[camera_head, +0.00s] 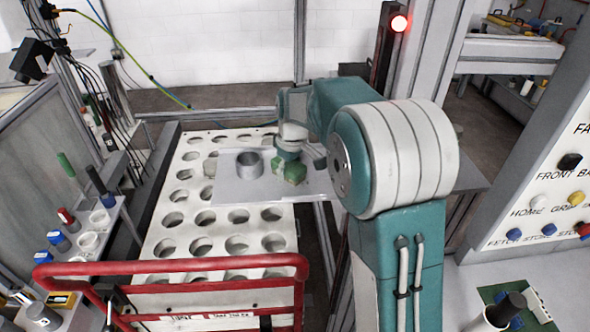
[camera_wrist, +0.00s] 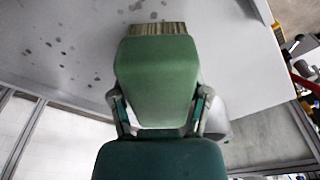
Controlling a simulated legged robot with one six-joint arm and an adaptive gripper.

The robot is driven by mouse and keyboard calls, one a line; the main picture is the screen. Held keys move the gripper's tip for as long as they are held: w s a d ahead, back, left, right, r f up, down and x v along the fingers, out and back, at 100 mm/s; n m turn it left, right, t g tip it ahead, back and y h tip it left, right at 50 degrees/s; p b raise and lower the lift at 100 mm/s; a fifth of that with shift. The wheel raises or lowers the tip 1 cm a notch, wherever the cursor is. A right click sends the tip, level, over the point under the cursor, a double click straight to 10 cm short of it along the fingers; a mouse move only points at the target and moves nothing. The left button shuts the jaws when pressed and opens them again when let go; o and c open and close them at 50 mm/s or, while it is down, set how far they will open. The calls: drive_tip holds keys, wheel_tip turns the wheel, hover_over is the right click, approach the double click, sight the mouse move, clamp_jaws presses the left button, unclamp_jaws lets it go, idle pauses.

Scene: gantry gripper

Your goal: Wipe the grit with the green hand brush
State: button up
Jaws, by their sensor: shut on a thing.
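The green hand brush (camera_wrist: 156,70) fills the middle of the wrist view, with pale tan bristles at its far end. My gripper (camera_wrist: 158,97) is shut on it, one finger on each side of the green body. In the head view the brush (camera_head: 294,169) shows below my gripper (camera_head: 287,157), low over the grey plate (camera_head: 231,193). I cannot tell whether the bristles touch the plate. Dark specks of grit (camera_wrist: 60,67) are scattered on the grey surface left of the brush in the wrist view. More specks lie just beyond the bristles. Grit is too small to make out in the head view.
A grey metal ring (camera_head: 249,163) stands on the plate, left of the brush. A white panel with round holes (camera_head: 170,242) lies around the plate's left and front. A red rail (camera_head: 170,267) crosses the front. A shelf (camera_head: 105,222) with tools and cups stands at left.

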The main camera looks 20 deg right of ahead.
drive_tip(key=shift+w+d, duration=0.15)
drive_tip(key=shift+w, duration=0.75)
drive_tip(key=shift+s+d+f, duration=0.1)
drive_tip(key=shift+s+d, duration=0.15)
drive_tip(key=shift+d, duration=0.7)
drive_tip(key=shift+s+d+f, duration=0.1)
drive_tip(key=shift+s+d, duration=0.1)
drive_tip(key=shift+d, duration=0.7)
